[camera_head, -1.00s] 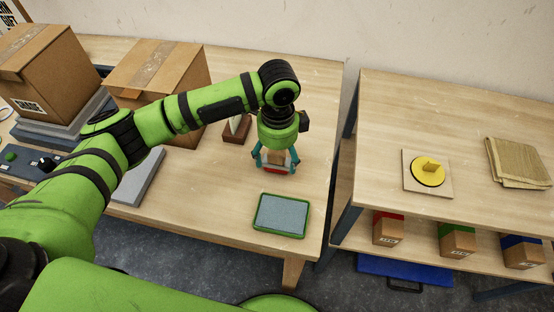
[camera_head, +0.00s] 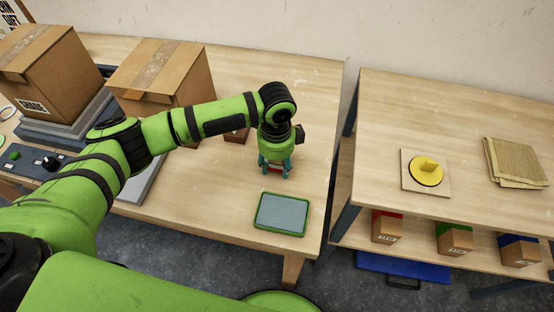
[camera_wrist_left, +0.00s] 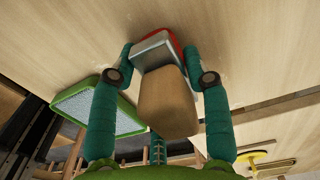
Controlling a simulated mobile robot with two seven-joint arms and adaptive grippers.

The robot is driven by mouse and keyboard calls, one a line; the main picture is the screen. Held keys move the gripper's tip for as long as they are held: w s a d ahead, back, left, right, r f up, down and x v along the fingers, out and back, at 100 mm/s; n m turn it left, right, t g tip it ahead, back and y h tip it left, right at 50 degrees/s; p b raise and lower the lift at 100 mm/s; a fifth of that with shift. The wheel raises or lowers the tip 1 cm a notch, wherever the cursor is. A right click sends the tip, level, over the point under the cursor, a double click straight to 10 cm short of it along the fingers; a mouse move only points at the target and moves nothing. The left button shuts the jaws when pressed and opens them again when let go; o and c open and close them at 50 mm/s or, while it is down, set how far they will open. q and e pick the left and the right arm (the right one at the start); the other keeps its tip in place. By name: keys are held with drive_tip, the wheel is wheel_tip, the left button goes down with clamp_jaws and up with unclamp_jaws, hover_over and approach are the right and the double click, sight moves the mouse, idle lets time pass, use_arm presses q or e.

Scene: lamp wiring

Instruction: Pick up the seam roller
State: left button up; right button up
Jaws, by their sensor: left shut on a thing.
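The seam roller shows in the left wrist view as a tan wooden handle (camera_wrist_left: 168,102) with a grey metal frame and a red end. My left gripper (camera_wrist_left: 164,66) is shut on it, one teal finger on each side of the metal part. In the head view my left gripper (camera_head: 275,170) points down at the table, right of the large box, and a little red shows between its fingers. The gripper hides most of the roller there. Whether the roller touches the table is hard to tell. My right gripper is not in view.
A green-rimmed tray with a grey pad (camera_head: 281,215) lies at the table's front right. A cardboard box (camera_head: 165,78) stands left of the gripper, and a brown holder (camera_head: 237,136) sits behind my arm. A second table (camera_head: 380,120) stands right, across a gap.

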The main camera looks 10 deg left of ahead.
use_arm(q)
drive_tip(key=shift+r, duration=0.6)
wheel_tip(320, 180, up, 3)
drive_tip(key=shift+w+f+b, duration=0.1)
drive_tip(key=shift+f+b, duration=0.1)
drive_tip(key=shift+b, duration=0.5)
drive_tip(key=s+d+r, duration=0.2)
drive_tip(key=s, duration=0.1)
drive_tip(key=s+d+r+b, duration=0.1)
drive_tip(key=s+d+r, duration=0.1)
drive_tip(key=s+r, duration=0.1)
drive_tip(key=s+d+r, duration=0.2)
drive_tip(key=s, duration=0.2)
drive_tip(key=shift+d+r+b, duration=0.15)
drive_tip(key=shift+b, duration=0.15)
